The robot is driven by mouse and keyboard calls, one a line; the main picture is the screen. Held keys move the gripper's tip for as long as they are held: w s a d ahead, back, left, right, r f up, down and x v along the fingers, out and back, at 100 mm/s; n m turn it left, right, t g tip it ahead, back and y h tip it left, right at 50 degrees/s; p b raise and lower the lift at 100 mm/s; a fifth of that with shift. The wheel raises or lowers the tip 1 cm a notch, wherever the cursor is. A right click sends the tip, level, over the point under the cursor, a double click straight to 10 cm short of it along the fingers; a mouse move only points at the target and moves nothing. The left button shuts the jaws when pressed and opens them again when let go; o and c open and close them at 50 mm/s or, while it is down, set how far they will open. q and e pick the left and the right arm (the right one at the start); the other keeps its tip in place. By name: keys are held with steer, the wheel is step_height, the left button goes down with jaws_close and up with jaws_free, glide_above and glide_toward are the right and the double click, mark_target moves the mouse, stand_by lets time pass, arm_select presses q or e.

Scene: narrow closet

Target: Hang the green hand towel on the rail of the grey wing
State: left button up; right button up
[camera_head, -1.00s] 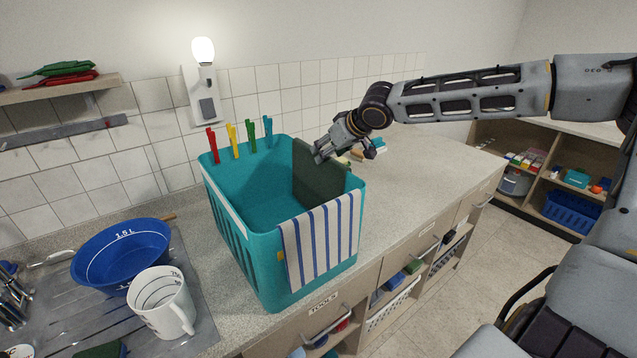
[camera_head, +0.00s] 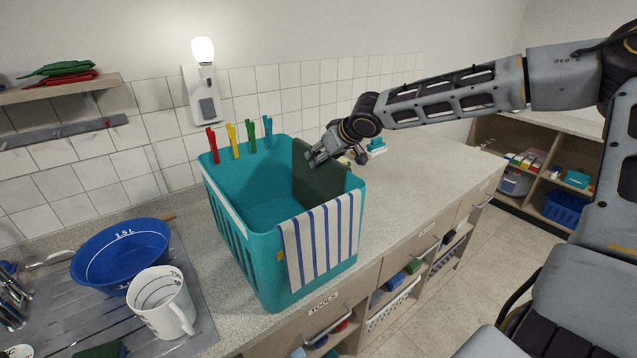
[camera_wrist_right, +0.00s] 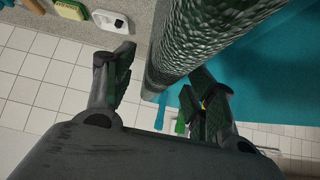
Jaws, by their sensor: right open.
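The dark green hand towel (camera_head: 318,178) hangs over the right-hand wall of a teal basket (camera_head: 240,185), with its face inside the basket. My right gripper (camera_head: 312,157) is at the towel's upper part, with its arm coming in from the right. In the wrist view my right gripper (camera_wrist_right: 163,65) is open, and the ribbed green towel (camera_wrist_right: 195,40) shows between and beyond its fingers. I cannot tell whether the fingers touch it. I cannot make out a grey wing with a rail. My left gripper is not in view.
A striped towel (camera_head: 320,240) hangs on the basket's front. Coloured pegs (camera_head: 233,141) stand on its back rim. A blue bowl (camera_head: 122,255) and a white jug (camera_head: 162,302) stand left. The counter (camera_head: 430,165) right of the basket is mostly clear.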

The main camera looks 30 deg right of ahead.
steer(key=shift+x, duration=0.9)
jaws_close()
